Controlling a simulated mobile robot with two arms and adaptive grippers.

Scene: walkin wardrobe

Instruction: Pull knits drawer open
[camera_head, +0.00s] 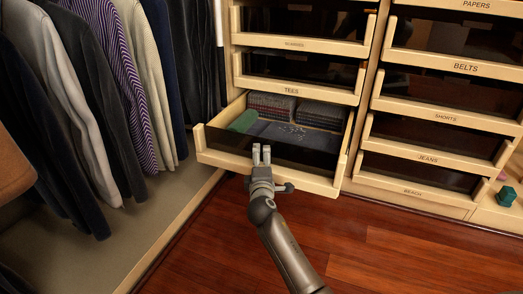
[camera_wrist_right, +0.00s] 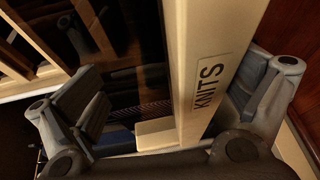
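The knits drawer (camera_head: 215,150) stands pulled out below the tees drawer. It has a cream front rail and dark glass, and folded clothes lie inside. Its KNITS label (camera_wrist_right: 207,83) shows in the right wrist view; my gripper covers that spot in the head view. My right gripper (camera_head: 261,154) is at the middle of the drawer's front rail. In the right wrist view its fingers lie on either side of the rail, with a visible gap on the left side; the right finger is close to the rail, contact unclear. My left gripper is not in view.
The tees drawer (camera_head: 300,91) above is closed. Closed shorts (camera_head: 445,117) and jeans (camera_head: 428,160) drawers stand to the right. Hanging clothes (camera_head: 85,90) fill the left side. The red wooden floor (camera_head: 380,250) in front is clear. A small green object (camera_head: 506,196) sits at the right.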

